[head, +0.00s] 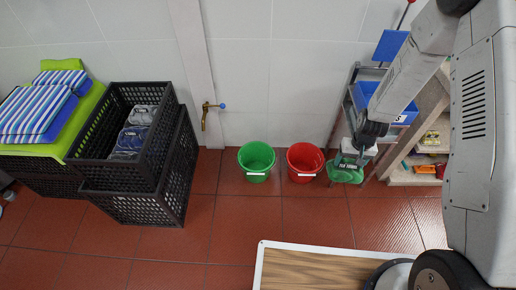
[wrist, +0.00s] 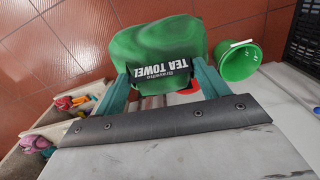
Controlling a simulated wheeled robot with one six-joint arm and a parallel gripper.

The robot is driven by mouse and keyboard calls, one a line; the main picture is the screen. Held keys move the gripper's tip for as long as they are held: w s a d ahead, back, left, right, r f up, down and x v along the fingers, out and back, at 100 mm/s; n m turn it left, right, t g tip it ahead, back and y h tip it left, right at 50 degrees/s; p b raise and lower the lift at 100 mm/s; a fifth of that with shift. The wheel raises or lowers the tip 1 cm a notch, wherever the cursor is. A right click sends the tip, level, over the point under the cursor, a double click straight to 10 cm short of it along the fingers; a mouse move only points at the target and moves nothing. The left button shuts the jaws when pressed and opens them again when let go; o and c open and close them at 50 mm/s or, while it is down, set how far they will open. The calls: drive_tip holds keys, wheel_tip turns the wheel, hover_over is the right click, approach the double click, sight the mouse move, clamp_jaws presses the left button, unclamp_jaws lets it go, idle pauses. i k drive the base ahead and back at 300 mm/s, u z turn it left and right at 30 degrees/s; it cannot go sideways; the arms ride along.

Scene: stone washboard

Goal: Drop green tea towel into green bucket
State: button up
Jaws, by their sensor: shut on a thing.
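My gripper (head: 358,154) is shut on the green tea towel (head: 344,174), which hangs below it to the right of the red bucket. In the wrist view the towel (wrist: 155,40) lies between the two teal fingers of my gripper (wrist: 162,82), and its black label reads "TEA TOWEL". The green bucket (head: 256,162) stands upright on the floor by the wall, left of the red bucket and apart from the towel. No contents show in it. The green bucket also shows at the right in the wrist view (wrist: 240,62).
A red bucket (head: 304,163) stands between the green bucket and my gripper. Black crates (head: 133,208) and striped towels (head: 40,112) are at left. A brass tap (head: 206,115) is on the wall. Shelves (head: 412,178) stand at right. A wooden-topped surface (head: 310,270) is in front.

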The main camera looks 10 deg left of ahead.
sight(253, 169)
drive_tip(key=u, duration=0.35)
drive_tip(key=i, duration=1.4)
drive_tip(key=u, duration=0.45)
